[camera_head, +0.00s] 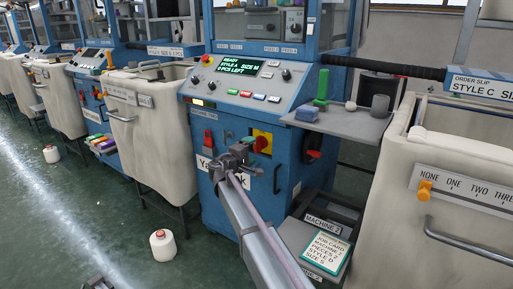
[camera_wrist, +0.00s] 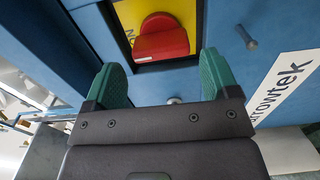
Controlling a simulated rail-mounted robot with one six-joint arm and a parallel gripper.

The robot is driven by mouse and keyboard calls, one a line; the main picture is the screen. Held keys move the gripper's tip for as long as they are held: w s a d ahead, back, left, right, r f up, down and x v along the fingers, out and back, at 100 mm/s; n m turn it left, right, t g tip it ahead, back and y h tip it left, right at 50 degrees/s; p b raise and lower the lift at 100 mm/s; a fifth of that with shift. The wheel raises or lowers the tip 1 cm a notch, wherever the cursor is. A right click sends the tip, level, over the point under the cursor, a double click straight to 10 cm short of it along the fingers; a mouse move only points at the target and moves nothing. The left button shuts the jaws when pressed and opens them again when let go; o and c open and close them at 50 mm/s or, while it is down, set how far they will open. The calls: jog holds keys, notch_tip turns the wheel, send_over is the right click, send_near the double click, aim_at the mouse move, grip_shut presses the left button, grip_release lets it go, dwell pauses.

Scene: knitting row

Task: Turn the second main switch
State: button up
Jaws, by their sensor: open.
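A red switch handle (camera_head: 262,144) sits on a yellow plate (camera_head: 266,134) on the front of the blue machine (camera_head: 230,125). In the wrist view the red handle (camera_wrist: 161,42) stands on the yellow plate (camera_wrist: 184,12), in a dark-edged recess. My gripper (camera_head: 232,160) is in front of this panel, partly covering the area left of the handle. In the wrist view its two green fingers (camera_wrist: 163,85) are spread apart with nothing between them. The handle lies just beyond the fingertips, and I see no contact.
A second red handle (camera_head: 314,154) is on the machine's right side. Cream bins stand left (camera_head: 150,118) and right (camera_head: 455,190). A grey shelf (camera_head: 345,122) juts out at right. A job card (camera_head: 325,250) lies below. A white yarn cone (camera_head: 162,245) stands on the green floor.

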jog(key=v, duration=0.6)
jog(key=s+d+f+m+g+y, duration=0.1)
jog(key=s+d+f+m+g, duration=0.2)
jog(key=s+d+f+g, duration=0.35)
jog(key=s+d+f+m+g+y, duration=0.2)
jog(key=s+d+f+m+g, duration=0.2)
jog(key=s+d+f, duration=0.5)
jog(key=s+d+f+m+g+y, duration=0.1)
jog(key=s+d+m+g+y, duration=0.15)
jog(key=s+d, duration=0.7)
jog(key=s+d+f+m+g+y, duration=0.1)
jog(key=s+d+m+g+y, duration=0.15)
jog(key=s+d, duration=0.7)
jog(key=s+a+r+p, duration=0.1)
jog(key=r+p, duration=1.6)
jog(key=r, duration=0.1)
jog(key=s+a+r+p, duration=0.1)
jog(key=a+r+p, duration=0.1)
jog(key=r+p, duration=1.5)
jog(key=shift+s+r+y+p, duration=0.3)
jog(key=shift+r+y+p, duration=0.1)
jog(key=shift+p, duration=0.35)
